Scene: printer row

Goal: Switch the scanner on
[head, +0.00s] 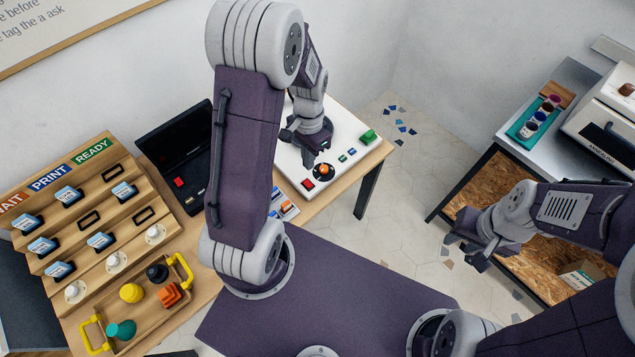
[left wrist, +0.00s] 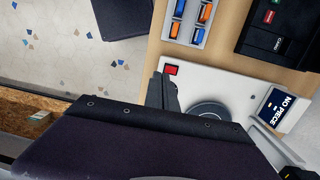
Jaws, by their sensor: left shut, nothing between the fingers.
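A white flat device (head: 347,125), perhaps the scanner, lies on the wooden table. Its front corner carries a red switch (head: 308,184), beside an orange-topped knob (head: 325,169); small blue and green buttons lie further right. My left gripper (head: 309,161) is shut and empty, pointing down over the device near the red switch and the knob. In the left wrist view the red switch (left wrist: 171,69) shows just beyond my dark fingers (left wrist: 160,92); whether they touch the panel is unclear. A label there reads "NO PIECE" (left wrist: 281,110). My right gripper (head: 466,252) is open and empty, away at the right.
A black device (head: 175,150) with a red button stands left of the white one. A tray of orange and blue pieces (head: 285,207) lies in front. A stepped wooden rack (head: 85,185) is at the left. A bench with white equipment (head: 600,120) stands right.

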